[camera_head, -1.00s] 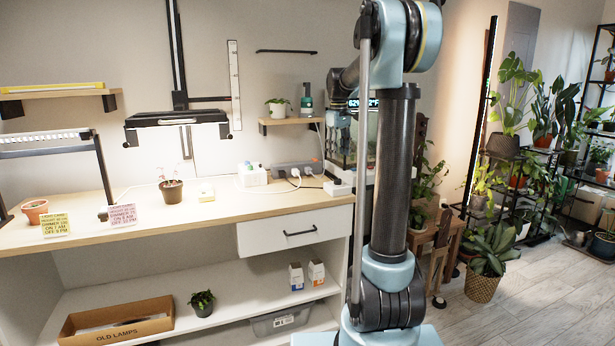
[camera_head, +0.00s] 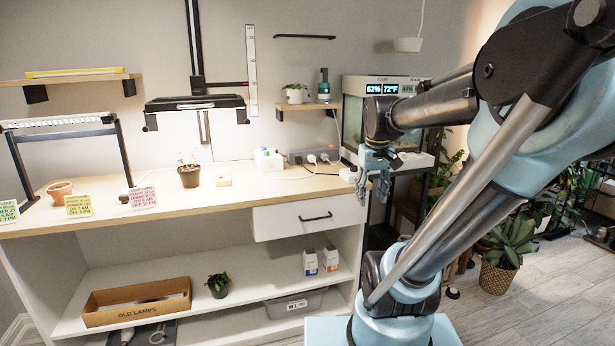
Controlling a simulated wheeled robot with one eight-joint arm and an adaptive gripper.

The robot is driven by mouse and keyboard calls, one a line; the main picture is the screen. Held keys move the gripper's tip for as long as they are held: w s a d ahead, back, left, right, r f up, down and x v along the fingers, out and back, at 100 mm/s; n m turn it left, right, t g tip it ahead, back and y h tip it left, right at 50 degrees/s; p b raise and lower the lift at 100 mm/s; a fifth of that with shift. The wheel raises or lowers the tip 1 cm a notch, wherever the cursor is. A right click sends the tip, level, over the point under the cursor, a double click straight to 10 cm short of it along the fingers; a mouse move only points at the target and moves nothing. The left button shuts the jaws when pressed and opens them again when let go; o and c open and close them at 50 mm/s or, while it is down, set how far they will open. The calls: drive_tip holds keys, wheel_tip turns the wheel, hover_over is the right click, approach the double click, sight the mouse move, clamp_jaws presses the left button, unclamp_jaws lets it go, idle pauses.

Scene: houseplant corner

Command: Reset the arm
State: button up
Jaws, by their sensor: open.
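My gripper (camera_head: 368,192) hangs at the end of my folded arm, fingers pointing down, near the front right corner of the wooden workbench (camera_head: 236,194). It is open, and I see nothing between its fingers. My arm fills the right part of the view and hides some of the floor and plants behind it. The gripper stands in front of a glass tank (camera_head: 352,112) with a lit display reading 62% and 72°F.
On the bench are a small potted plant (camera_head: 189,174), a terracotta pot (camera_head: 60,192), sign cards (camera_head: 142,197) and a power strip (camera_head: 314,156). A cardboard box (camera_head: 137,301) labelled OLD LAMPS sits on the shelf below. Floor plants (camera_head: 508,250) stand at the right.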

drive_tip(key=s+f+m, duration=0.2)
drive_tip(key=s+f, duration=1)
drive_tip(key=shift+f+t, duration=0.25)
drive_tip(key=shift+t, duration=0.05)
drive_tip(key=shift+w+f, duration=0.2)
drive_tip(key=shift+w, duration=0.3)
drive_tip(key=shift+o, duration=0.5)
